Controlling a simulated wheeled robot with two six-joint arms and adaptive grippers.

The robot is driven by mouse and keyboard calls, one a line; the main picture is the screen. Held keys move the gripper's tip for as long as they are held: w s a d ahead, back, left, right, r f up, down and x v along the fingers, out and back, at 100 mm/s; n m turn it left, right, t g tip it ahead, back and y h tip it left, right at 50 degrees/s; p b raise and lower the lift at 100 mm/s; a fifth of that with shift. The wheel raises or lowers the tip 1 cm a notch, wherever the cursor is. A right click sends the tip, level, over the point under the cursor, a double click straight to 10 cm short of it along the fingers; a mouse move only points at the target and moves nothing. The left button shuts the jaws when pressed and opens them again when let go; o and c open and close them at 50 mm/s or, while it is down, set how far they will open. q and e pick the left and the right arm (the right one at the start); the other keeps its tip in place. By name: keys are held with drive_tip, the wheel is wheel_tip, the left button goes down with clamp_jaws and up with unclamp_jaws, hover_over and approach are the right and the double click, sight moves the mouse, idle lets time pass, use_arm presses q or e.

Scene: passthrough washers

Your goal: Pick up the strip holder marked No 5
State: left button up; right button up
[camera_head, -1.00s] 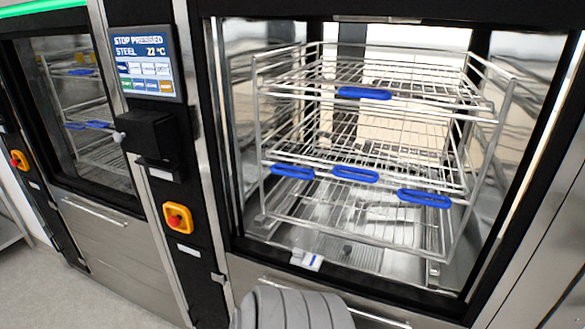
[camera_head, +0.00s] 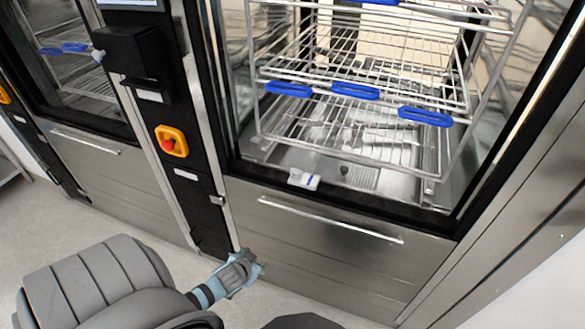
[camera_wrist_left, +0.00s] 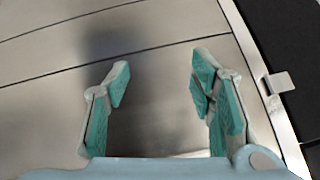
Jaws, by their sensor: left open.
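My left gripper (camera_head: 258,268) is in front of the steel panel below the chamber, lower and to the left of that piece. In the left wrist view my left gripper (camera_wrist_left: 160,75) is open and empty, its teal finger pads apart and facing the steel panel. The piece does not show in that view. My right gripper is not in view.
A wire rack (camera_head: 445,190) with blue handles (camera_head: 425,116) stands inside the washer chamber. Below it is a steel panel (camera_head: 330,260) with a long bar handle (camera_head: 330,221). A red and yellow stop button (camera_head: 171,141) is on the dark post at left.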

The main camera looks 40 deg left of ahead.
use_arm(q)
drive_tip(key=w+a+r+t, duration=0.1)
drive_tip(key=w+r+t, duration=0.2)
drive_tip(key=w+r, duration=0.6)
drive_tip(key=n+t+b, duration=0.1)
drive_tip(key=n+t, duration=0.1)
drive_tip(key=t, duration=0.1)
approach(295, 172)
drive_tip(key=shift+y, duration=0.4)
drive_tip(key=b+x, duration=0.1)
drive_tip(key=x, duration=0.2)
drive_tip(key=b+x, duration=0.2)
drive_tip(key=x, duration=0.1)
drive_tip(key=b+x, duration=0.1)
drive_tip(key=x, duration=0.2)
drive_tip(key=shift+w+d+f+b, duration=0.1)
drive_tip(key=shift+d+b, duration=0.15)
drive_tip(key=shift+b, duration=0.15)
drive_tip(key=shift+w+a, duration=0.1)
drive_tip(key=shift+w, duration=0.2)
drive_tip(key=shift+s, duration=0.1)
clamp_jaws()
